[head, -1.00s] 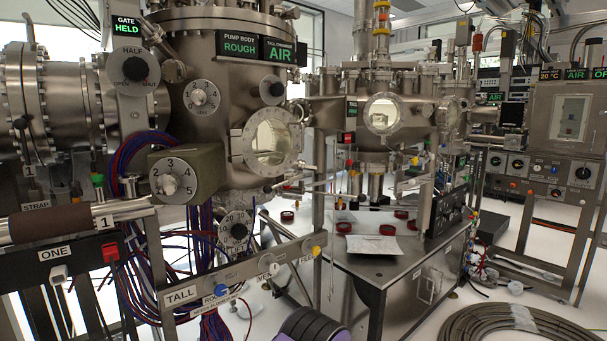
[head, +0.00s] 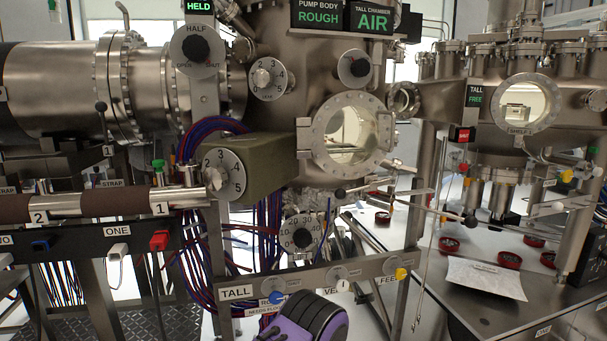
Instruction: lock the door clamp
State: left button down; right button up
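No part is labelled as the door clamp, so I cannot tell for sure which it is. A small sign reading TALL FREE (head: 475,95) hangs between the two chambers in the head view. Below the round window (head: 351,134) of the tall chamber, a thin metal rod (head: 405,205) runs rightward, with a black ball knob (head: 340,193) at its left and a dark end (head: 470,220) at its right. Another lever with a black ball (head: 100,107) stands on the horizontal cylinder at left. Neither gripper shows; a purple and black ribbed part, seemingly mine, is at the bottom edge.
A rail labelled TALL (head: 237,293) with coloured knobs crosses low in front of the tall chamber. A boxy dial housing (head: 270,165) juts out at centre left. A metal table (head: 465,305) with red rings and a paper (head: 485,277) stands at right. Cable bundles hang below the dials.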

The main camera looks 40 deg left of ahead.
aim_at(340, 195)
jog(key=u, duration=0.4)
jog(key=i, duration=0.4)
jog(key=u, duration=0.3)
